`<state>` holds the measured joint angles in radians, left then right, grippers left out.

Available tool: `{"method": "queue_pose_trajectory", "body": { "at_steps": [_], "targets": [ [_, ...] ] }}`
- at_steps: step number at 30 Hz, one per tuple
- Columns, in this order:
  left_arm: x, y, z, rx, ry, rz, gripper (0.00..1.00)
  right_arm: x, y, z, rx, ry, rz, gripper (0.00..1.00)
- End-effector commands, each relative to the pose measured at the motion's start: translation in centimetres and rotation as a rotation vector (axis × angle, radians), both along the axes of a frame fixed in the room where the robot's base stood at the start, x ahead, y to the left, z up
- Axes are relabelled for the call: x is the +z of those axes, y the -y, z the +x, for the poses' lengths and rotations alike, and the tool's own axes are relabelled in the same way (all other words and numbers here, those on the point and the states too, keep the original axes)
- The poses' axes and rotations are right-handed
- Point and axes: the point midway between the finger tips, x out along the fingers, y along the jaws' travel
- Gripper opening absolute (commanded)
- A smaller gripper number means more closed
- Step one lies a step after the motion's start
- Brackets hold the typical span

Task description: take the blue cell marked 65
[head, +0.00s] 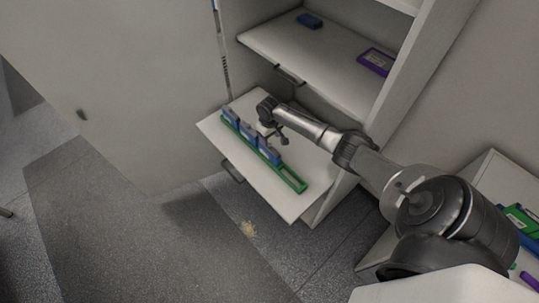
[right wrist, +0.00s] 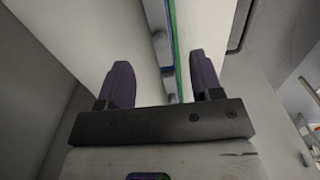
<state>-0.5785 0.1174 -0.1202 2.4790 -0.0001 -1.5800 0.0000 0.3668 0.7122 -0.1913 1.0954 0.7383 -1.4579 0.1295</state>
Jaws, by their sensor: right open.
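A green rack (head: 292,180) lies along the pulled-out white shelf (head: 313,165) in the head view. Three blue cells stand in it: one at the far end (head: 230,114), one in the middle (head: 247,131) and one nearer (head: 269,152). No number can be read, so I cannot tell which is marked 65. My right gripper (head: 275,134) is over the shelf, just right of the rack, near the middle and nearer cells. In the right wrist view its two fingers (right wrist: 162,78) are apart and empty, with the rack's green edge (right wrist: 174,50) beyond them. My left gripper is not in view.
The cabinet shelf above (head: 330,52) holds a small blue item (head: 309,21) and a purple frame (head: 376,62). A low white surface at right carries green and blue items (head: 521,219). The shelf right of the rack is bare.

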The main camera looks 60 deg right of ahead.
Motion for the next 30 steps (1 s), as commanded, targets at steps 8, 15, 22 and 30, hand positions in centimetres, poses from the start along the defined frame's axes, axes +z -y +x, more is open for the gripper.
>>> {"method": "queue_pose_trajectory", "body": {
  "at_steps": [8, 15, 22, 30],
  "targets": [
    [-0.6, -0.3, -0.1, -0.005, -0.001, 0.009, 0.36, -3.4, 0.0, 0.0, 0.002, 0.000, -0.001, 0.60],
    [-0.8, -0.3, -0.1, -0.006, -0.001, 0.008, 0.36, -4.6, 0.0, 0.1, 0.002, 0.000, -0.001, 0.60],
    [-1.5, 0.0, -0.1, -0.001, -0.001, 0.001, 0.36, -7.5, 0.1, 0.3, 0.001, -0.001, -0.001, 0.60],
    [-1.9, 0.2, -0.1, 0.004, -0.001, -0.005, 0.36, -9.1, 0.1, 0.3, 0.003, 0.000, -0.002, 0.60]
  ]
}}
